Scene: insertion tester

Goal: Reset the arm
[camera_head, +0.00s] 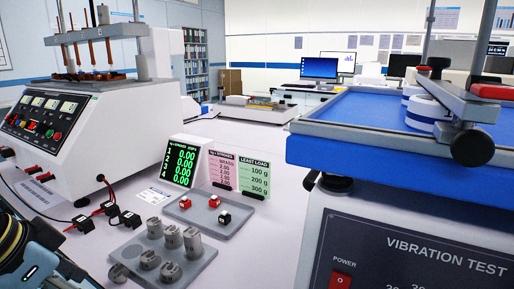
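A dark part of my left arm with a pale light strip, which looks like the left gripper's body (38,264), shows at the lower left corner. It is cut off by the picture's edge and its fingertips cannot be made out, so I cannot tell whether it is open or shut. It is beside the grey weight tray (205,268), with a gap of table between them. No held object shows there. My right arm and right gripper are out of view.
An insertion tester (75,135) stands at the left, with cables and plugs (110,210) before it. A blue-topped vibration tester (365,115) fills the right. White tabletop (265,245) is clear between.

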